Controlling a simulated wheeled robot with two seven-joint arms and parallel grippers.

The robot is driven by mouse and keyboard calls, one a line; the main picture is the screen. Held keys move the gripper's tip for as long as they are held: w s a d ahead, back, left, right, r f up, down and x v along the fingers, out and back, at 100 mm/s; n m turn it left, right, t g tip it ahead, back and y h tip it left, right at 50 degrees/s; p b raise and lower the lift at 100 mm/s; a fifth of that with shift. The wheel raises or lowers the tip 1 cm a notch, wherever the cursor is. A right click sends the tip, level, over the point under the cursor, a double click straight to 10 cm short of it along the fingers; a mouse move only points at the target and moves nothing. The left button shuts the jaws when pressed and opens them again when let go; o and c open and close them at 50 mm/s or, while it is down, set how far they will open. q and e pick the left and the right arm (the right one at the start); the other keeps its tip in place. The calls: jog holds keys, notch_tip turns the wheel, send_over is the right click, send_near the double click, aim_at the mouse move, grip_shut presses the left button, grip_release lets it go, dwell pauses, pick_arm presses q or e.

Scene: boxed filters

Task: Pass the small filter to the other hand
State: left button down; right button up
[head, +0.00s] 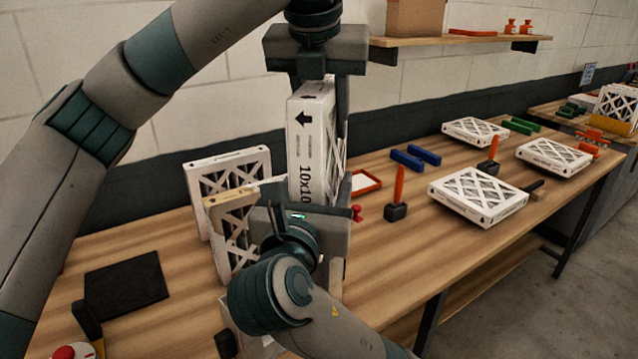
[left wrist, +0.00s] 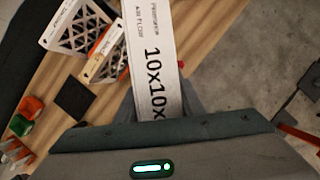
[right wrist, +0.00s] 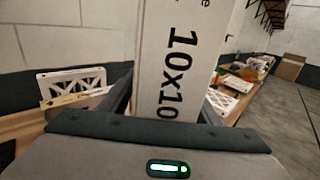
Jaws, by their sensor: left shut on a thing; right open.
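The small filter (head: 303,150) is a white boxed panel with a black arrow and "10x10" lettering on its edge, held upright above the table. My left gripper (head: 318,88) is shut on its upper end from above; its label fills the middle of the left wrist view (left wrist: 150,60). My right gripper (head: 308,192) is at the filter's lower end, coming from below. Its jaws are open, with the filter between the fingers in the right wrist view (right wrist: 175,60). Whether its fingers touch the filter I cannot tell. The filter's lower end is hidden behind my right gripper.
Two filters, one white (head: 205,170) and one tan-edged (head: 222,225), stand close on the left. A dark pad (head: 125,285) lies front left.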

aim_at(320, 83)
jog(key=c, duration=1.2)
pick_arm(q)
jog(key=c, duration=1.1)
grip_release()
jog(key=shift+r, duration=0.15)
jog(key=v, duration=1.1)
jog(key=shift+s+r, duration=0.25)
jog(key=shift+r, duration=0.05)
jog(key=shift+w, duration=0.1)
